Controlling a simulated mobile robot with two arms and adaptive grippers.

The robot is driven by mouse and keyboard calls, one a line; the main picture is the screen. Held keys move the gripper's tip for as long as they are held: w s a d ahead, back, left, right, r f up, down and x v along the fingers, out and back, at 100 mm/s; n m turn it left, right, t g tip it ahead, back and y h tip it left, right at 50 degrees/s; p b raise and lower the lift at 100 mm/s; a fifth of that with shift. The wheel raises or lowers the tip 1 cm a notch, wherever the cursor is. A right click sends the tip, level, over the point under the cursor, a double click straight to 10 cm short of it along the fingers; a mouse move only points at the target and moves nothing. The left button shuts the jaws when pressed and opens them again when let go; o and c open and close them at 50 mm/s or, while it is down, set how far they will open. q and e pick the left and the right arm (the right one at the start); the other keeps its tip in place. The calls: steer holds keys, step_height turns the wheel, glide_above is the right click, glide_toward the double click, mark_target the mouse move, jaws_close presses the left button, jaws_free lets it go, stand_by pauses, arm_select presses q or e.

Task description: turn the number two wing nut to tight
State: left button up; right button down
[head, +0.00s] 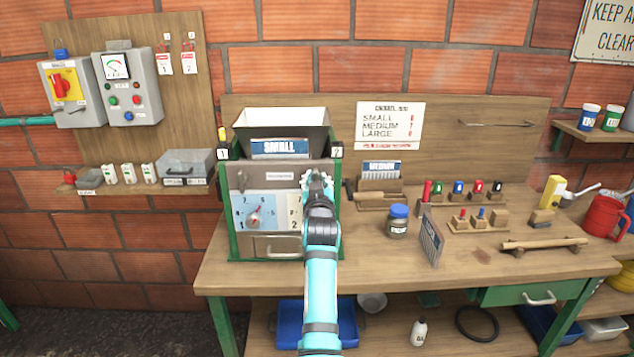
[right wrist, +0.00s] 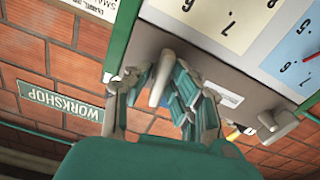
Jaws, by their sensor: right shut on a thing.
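The pulper (head: 278,172) stands on the bench with a grey front plate and tags 1 and 2 on its upper sides. The number two wing nut (right wrist: 160,78) is a grey metal piece at the plate's edge, beside the green frame post. Its wing stands nearly upright, slightly tilted, in the right wrist view. My right gripper (head: 318,184) is shut on it, with fingers on both sides (right wrist: 160,88). In the head view the gripper hides this nut. The other wing nut (head: 241,180) is free at the plate's left side. My left gripper is not in view.
The hopper (head: 282,128) with a SMALL plate is above my gripper. A dial (head: 255,216) is to its left. A wooden-handled tool (head: 375,197) and a blue-lidded jar (head: 398,220) are to its right. A blue tray (head: 300,318) is below the bench.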

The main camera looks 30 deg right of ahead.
mark_target(317, 171)
steer(key=shift+f+m, duration=0.1)
steer(key=shift+m, duration=0.7)
steer(key=c, duration=1.2)
jaws_free()
steer(key=shift+r, duration=5.05)
steer(key=shift+f, duration=0.1)
